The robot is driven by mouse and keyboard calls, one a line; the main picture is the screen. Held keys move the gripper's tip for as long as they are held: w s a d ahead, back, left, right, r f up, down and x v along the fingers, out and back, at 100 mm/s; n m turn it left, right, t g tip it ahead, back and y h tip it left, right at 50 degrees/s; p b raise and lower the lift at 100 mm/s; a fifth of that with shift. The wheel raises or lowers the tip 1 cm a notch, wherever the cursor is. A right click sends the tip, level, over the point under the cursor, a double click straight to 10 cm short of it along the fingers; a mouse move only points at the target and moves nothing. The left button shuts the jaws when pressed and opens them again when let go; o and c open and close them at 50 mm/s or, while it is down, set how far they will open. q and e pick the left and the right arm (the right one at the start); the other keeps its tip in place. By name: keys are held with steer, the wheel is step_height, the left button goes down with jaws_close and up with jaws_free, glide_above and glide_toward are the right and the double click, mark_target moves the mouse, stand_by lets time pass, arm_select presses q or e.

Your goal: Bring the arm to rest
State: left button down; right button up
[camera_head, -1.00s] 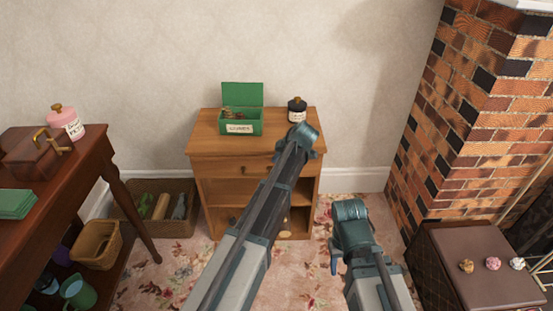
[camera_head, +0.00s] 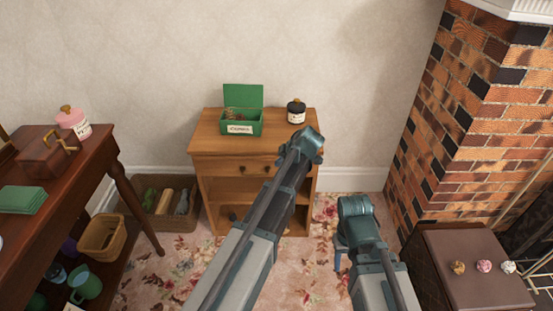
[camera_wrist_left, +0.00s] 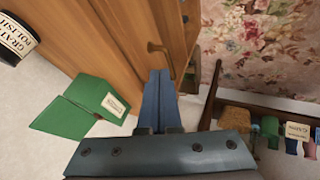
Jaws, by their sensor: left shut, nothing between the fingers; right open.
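My left arm reaches up the head view, its wrist joint in front of the small wooden cabinet; its fingers are hidden there. In the left wrist view my left gripper (camera_wrist_left: 160,75) shows its two blue fingers together, shut and empty, beside the drawer handle (camera_wrist_left: 157,47) of the cabinet (camera_wrist_left: 125,30). I cannot tell whether they touch it. My right arm is bent low in the head view, right of the left arm. A blue part of my right gripper (camera_head: 341,258) shows beside it, over the carpet; most of that gripper is hidden.
The cabinet carries an open green box (camera_head: 241,125) and a black jar (camera_head: 297,112). A dark wooden table (camera_head: 88,165) stands left, with baskets nearby. A brown chest (camera_head: 480,270) stands right by the brick fireplace (camera_head: 470,110). Patterned carpet between is partly clear.

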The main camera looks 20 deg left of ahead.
arm_select(q)
steer(key=p+v, duration=0.2)
steer(key=v, duration=0.2)
steer(key=shift+s+d+r+p, duration=0.15)
steer(key=shift+d+r+p, duration=0.05)
steer(key=shift+r+p, duration=0.15)
steer(key=s+d+r+m+g+h+p, duration=0.1)
steer(key=s+d+r+m+p, duration=0.3)
steer(key=s+r+m+p, duration=0.2)
steer(key=s+d+r+m+g+h+p, duration=0.2)
steer(key=s+d+r+m+p, duration=0.2)
steer(key=s+m+p, duration=0.5)
steer(key=s+d+r+m+g+h+p, duration=0.1)
steer(key=s+d+r+m+p, duration=0.3)
steer(key=s+r+m+p, duration=0.4)
steer(key=s, duration=0.4)
steer(key=shift+s+d+r+m+h, duration=0.35)
steer(key=shift+s+d+m+h, duration=0.05)
